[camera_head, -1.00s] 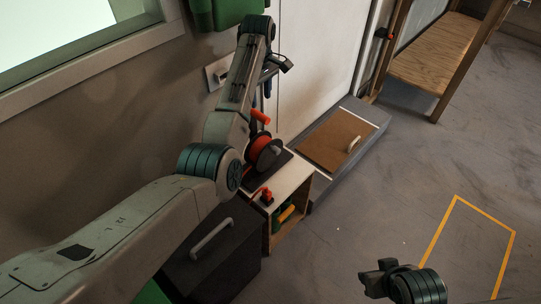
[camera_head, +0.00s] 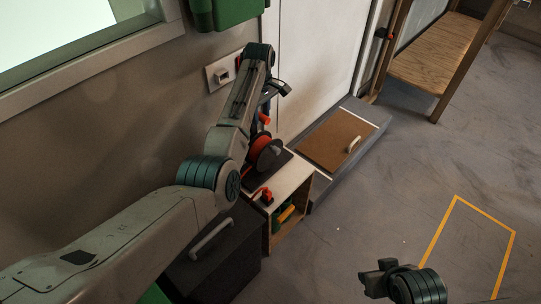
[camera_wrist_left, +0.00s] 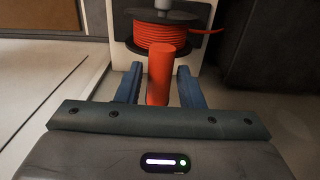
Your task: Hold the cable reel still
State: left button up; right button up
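The cable reel (camera_head: 267,153), wound with orange-red cable, stands on a small cabinet near the wall. In the left wrist view the reel (camera_wrist_left: 167,35) is ahead, at the top. An orange-red upright handle (camera_wrist_left: 160,75) stands nearer, between the two blue fingers of my left gripper (camera_wrist_left: 159,78). The fingers are open, with a gap on each side of the handle. In the head view my left gripper (camera_head: 267,101) is above the reel, partly hidden by my arm.
The small cabinet (camera_head: 289,181) carries a red item (camera_head: 263,195) in front of the reel. A dark box with a light handle (camera_head: 211,239) stands to its left. A low platform with a brown panel (camera_head: 329,141) lies right. Open floor (camera_head: 390,195) extends right.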

pick_arm(q)
jog(key=shift+r, duration=0.1)
grip_shut()
dwell(0.4)
jog(key=shift+c, duration=2.3)
grip_release()
jog(key=shift+f, duration=0.25)
jog(key=shift+s, duration=0.1)
grip_shut()
jog(key=shift+f, duration=0.1)
